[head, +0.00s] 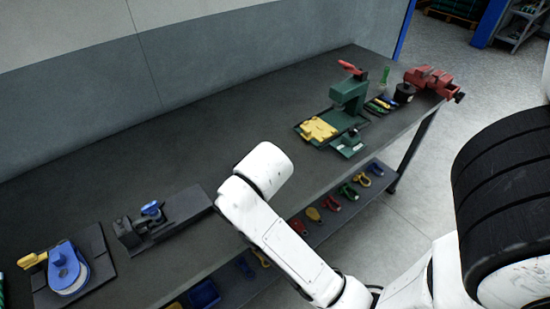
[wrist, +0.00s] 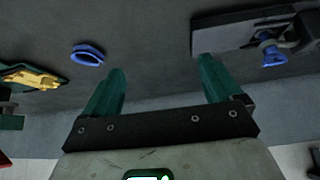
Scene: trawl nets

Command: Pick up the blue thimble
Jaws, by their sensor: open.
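The blue thimble (wrist: 88,54) is a small blue teardrop-shaped ring lying on the dark bench top. In the wrist view it is left of my left finger's tip and apart from it. I cannot make it out in the head view, where my white arm covers part of the bench. My gripper (wrist: 159,74) shows in the wrist view as two green fingers, spread wide with nothing between them. Its fingers are hidden in the head view.
A grey fixture (head: 180,216) with a blue part stands left of my arm. Farther left is a blue round tool (head: 66,266). A green press (head: 349,93), a yellow piece (head: 319,129) and a red vise (head: 428,79) stand right. Coloured shackles lie on the lower shelf.

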